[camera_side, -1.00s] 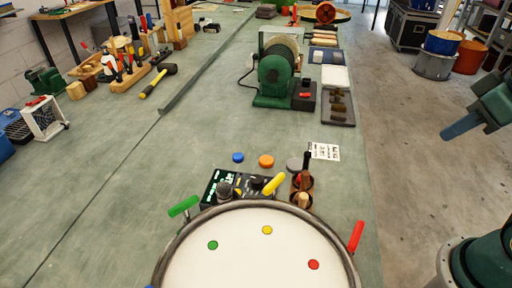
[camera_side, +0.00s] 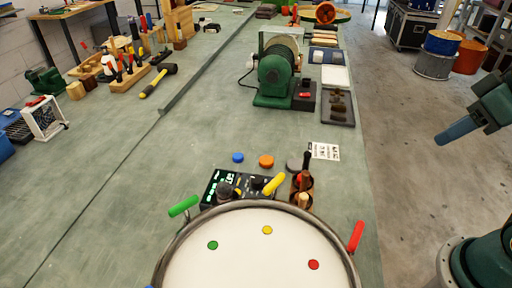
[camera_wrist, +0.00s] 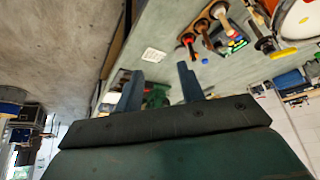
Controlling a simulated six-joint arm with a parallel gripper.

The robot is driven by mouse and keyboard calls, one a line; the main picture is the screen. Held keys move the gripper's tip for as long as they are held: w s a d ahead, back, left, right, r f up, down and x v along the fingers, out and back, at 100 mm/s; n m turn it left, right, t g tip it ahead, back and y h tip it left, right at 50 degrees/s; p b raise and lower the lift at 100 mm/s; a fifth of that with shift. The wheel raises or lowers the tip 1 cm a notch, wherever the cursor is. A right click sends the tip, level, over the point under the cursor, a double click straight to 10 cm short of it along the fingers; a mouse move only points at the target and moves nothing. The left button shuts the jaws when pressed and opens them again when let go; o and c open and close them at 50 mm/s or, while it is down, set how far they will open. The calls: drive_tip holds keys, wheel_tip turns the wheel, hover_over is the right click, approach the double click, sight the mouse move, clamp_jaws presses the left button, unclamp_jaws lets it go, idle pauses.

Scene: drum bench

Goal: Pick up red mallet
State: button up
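The red mallet (camera_side: 356,236) shows its red end at the right rim of the white-topped drum (camera_side: 252,204) in the side view; the rest of it is hidden. A green mallet (camera_side: 183,206) and a yellow mallet (camera_side: 274,184) stick up at the same rim. My gripper (camera_side: 438,142) is at the right edge of the side view, off the bench, above the floor and well apart from the red mallet. In the wrist view my gripper (camera_wrist: 157,80) has its two fingers apart with nothing between them. The drum (camera_wrist: 295,20) shows in the upper right corner there.
A holder with wooden-handled tools (camera_side: 302,190) and a dark control box (camera_side: 232,187) stand just behind the drum. A green grinder (camera_side: 275,78) stands farther back. The bench's left middle is clear.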

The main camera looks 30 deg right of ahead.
idle(0.3)
drive_tip(key=m+g, duration=0.5)
drive_tip(key=m, duration=1.1)
hover_over(308, 153)
drive_tip(key=f, duration=0.9)
drive_tip(key=shift+s+d, duration=0.2)
drive_tip(key=shift+w+a+f+g, duration=0.25)
drive_tip(key=shift+w+f+g, duration=0.05)
drive_tip(key=shift+f, duration=0.15)
drive_tip(key=shift+f, duration=0.1)
drive_tip(key=shift+f, duration=4.2)
